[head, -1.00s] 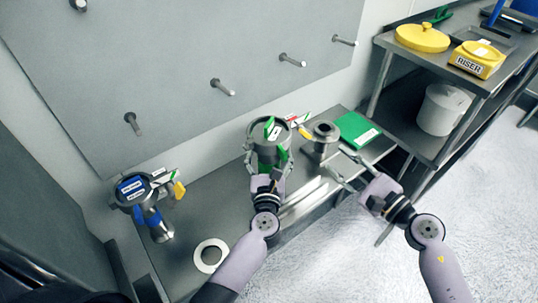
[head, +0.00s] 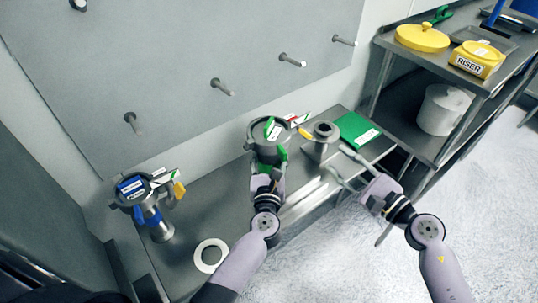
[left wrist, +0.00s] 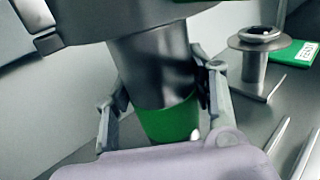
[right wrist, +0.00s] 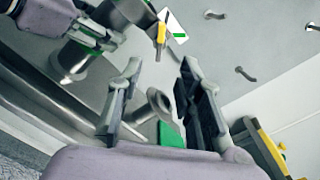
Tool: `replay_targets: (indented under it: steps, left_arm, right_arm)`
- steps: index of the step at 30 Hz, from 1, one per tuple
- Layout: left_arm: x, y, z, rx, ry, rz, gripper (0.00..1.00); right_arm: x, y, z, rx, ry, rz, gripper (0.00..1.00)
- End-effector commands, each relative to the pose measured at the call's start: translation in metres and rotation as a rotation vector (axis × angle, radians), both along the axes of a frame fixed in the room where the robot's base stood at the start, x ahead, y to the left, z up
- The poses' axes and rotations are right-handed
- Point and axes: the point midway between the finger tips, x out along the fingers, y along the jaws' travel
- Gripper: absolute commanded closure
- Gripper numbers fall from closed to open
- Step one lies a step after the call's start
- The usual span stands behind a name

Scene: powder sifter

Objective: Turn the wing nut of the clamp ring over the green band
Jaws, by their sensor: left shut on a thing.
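The metal sifter with the green band (head: 268,153) stands on the low steel bench. My left gripper (left wrist: 165,95) is shut around its metal body, with a finger on each side and the green band (left wrist: 170,121) showing between them. A yellow piece (head: 305,132), perhaps the wing nut, sticks out at the sifter's right; it also shows in the right wrist view (right wrist: 161,33) beside a white tag. My right gripper (head: 337,164) is open and empty, to the right of the sifter and in front of the flanged metal piece (head: 325,133).
A similar sifter with a blue band (head: 150,213) stands at the bench's left, near a white ring (head: 210,255). A green pad (head: 355,129) lies at the right end. A shelf (head: 420,85) stands further right. Pegs stick out of the wall panel (head: 180,60).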

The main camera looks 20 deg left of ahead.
Motion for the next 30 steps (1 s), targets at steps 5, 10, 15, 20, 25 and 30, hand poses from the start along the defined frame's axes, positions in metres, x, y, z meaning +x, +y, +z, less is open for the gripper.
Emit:
replay_targets:
  steps: [5,10,15,20,25,30]
  left_arm:
    - [0.000,0.000,0.000,0.000,0.000,0.000,0.90]
    - [0.000,0.000,0.000,0.000,0.000,0.000,1.00]
    - [0.000,0.000,0.000,0.000,0.000,0.000,1.00]
    - [0.000,0.000,0.000,0.000,0.000,0.000,1.00]
    - [0.000,0.000,0.000,0.000,0.000,0.000,1.00]
    - [0.000,0.000,0.000,0.000,0.000,0.000,1.00]
  right_arm:
    - [0.000,0.000,0.000,0.000,0.000,0.000,0.67]
    - [0.000,0.000,0.000,0.000,0.000,0.000,0.67]
    - [0.000,0.000,0.000,-0.001,-0.002,0.000,0.69]
    - [0.001,-0.003,-0.002,-0.047,-0.066,-0.001,0.72]
    - [0.003,0.000,-0.002,-0.071,-0.104,0.001,0.72]
    - [0.016,0.019,-0.001,-0.068,-0.104,0.000,0.72]
